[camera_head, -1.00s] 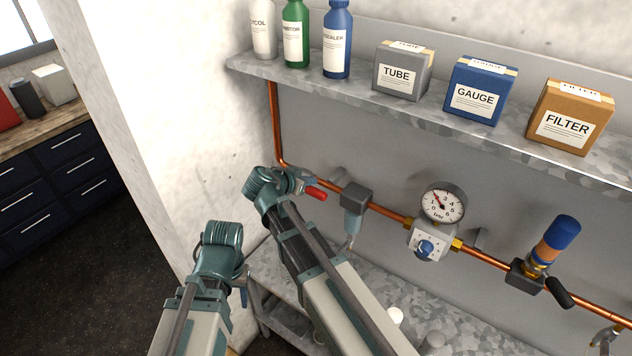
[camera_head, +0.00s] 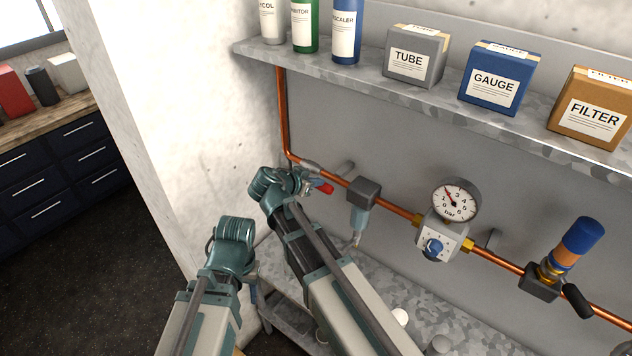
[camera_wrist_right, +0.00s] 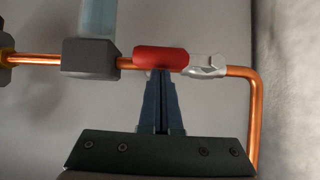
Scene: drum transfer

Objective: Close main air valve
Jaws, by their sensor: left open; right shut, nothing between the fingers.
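The main air valve is on the copper pipe at the left, with a silver body (camera_wrist_right: 204,66) and a red lever handle (camera_wrist_right: 160,59). In the right wrist view the handle appears lined up with the pipe. The red handle also shows in the head view (camera_head: 325,188). My right gripper (camera_wrist_right: 160,75) is shut and empty, its tips at the lower edge of the handle; whether they touch it I cannot tell. My left gripper (camera_head: 253,291) hangs low at the left, away from the valve, its fingers mostly hidden behind its own wrist.
The copper pipe (camera_head: 398,211) runs right past a grey filter block (camera_head: 364,193), a pressure gauge (camera_head: 455,200) and a blue-capped device (camera_head: 583,235). A shelf (camera_head: 420,95) with bottles and boxes is above. A wall (camera_head: 170,100) stands close at left.

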